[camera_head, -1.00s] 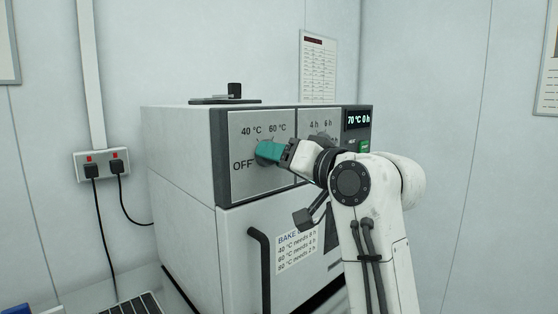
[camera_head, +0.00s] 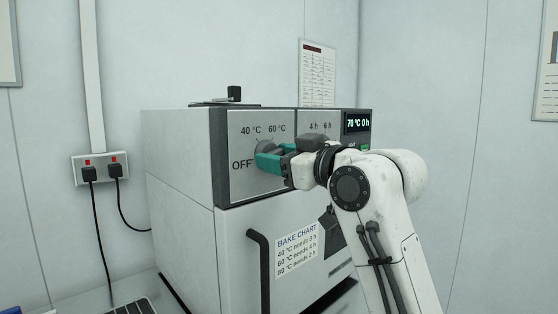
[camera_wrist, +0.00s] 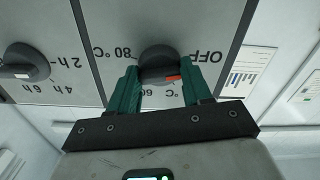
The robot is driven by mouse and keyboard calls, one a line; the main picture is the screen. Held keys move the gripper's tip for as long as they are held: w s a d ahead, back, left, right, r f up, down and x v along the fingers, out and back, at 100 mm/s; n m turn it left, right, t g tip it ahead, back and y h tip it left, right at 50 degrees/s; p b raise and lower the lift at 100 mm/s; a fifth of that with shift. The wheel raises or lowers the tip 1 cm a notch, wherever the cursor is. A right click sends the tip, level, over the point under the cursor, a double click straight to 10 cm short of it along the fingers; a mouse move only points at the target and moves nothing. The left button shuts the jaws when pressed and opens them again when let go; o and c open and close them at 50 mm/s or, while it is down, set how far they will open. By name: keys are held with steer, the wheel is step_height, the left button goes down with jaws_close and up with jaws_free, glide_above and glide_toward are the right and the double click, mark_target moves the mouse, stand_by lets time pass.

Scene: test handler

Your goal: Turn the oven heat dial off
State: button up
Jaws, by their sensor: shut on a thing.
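The oven heat dial (camera_wrist: 158,62) is a dark round knob on the grey control panel, with OFF, 60 °C and 80 °C marks around it in the wrist view. Its red pointer (camera_wrist: 173,77) shows at the lower right, between the OFF mark and the partly covered 60 °C mark. My gripper (camera_wrist: 160,75) has its teal fingers on either side of the dial, shut on it. In the head view my gripper (camera_head: 265,155) is at the dial, to the right of OFF, and mostly hides it. The oven display (camera_head: 357,122) reads 70 °C 0 h.
The time dial (camera_wrist: 25,64) sits beside the heat dial, with hour marks. The oven door handle (camera_head: 258,270) and bake chart (camera_head: 296,250) are below my gripper. A wall socket (camera_head: 102,168) with two plugs is at the left.

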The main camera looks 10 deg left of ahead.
steer(key=shift+f+n, duration=0.3)
steer(key=o, duration=0.8)
steer(key=shift+c, duration=0.2)
steer(key=o, duration=0.3)
steer(key=shift+r, duration=0.25)
steer(key=b+v, duration=0.1)
steer(key=v, duration=0.9)
steer(key=shift+s+d+b, duration=0.25)
steer(key=shift+d+b, duration=0.1)
